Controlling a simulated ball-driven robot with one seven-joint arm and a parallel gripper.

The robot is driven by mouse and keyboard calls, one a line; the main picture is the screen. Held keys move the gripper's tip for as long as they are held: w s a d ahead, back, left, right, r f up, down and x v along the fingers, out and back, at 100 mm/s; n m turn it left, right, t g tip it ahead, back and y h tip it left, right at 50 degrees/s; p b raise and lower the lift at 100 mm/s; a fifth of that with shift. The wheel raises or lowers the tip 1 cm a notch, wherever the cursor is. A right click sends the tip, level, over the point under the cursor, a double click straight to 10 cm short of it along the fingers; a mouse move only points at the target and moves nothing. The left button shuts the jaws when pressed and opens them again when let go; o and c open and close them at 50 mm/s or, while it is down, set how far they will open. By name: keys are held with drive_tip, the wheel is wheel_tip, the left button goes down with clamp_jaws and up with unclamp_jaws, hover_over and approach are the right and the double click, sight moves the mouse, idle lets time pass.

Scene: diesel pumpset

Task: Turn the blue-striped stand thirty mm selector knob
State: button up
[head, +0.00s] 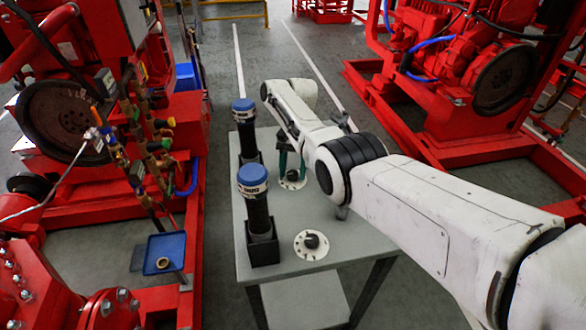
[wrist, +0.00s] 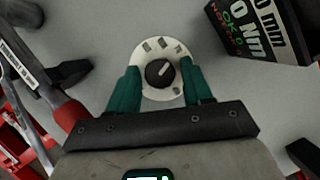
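In the wrist view a black selector knob (wrist: 160,73) with a pale pointer mark sits on a round white dial plate (wrist: 149,48) with dark marks. My gripper (wrist: 160,66) is over this plate, its green fingers open on either side of the knob, with gaps to it. In the head view my gripper (head: 290,160) is above the far dial plate (head: 293,184). Beside it stands the far black stand (head: 247,138) with a blue cap. A nearer blue-capped stand (head: 259,212) has its own knob (head: 311,241). I cannot make out which stand is blue-striped.
A black box (wrist: 262,30) with printing ending in "0 mm" and "0 Nm" is close at upper right in the wrist view. The grey table (head: 345,235) has bare room at its front right. Red pumpsets flank it, and a blue tray (head: 165,251) is at left.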

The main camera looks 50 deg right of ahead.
drive_tip(key=shift+o, duration=0.7)
drive_tip(key=b+v, duration=0.7)
drive_tip(key=v, duration=0.3)
drive_tip(key=shift+d+r, duration=0.2)
drive_tip(key=shift+r, duration=0.15)
drive_tip(key=shift+w, duration=0.1)
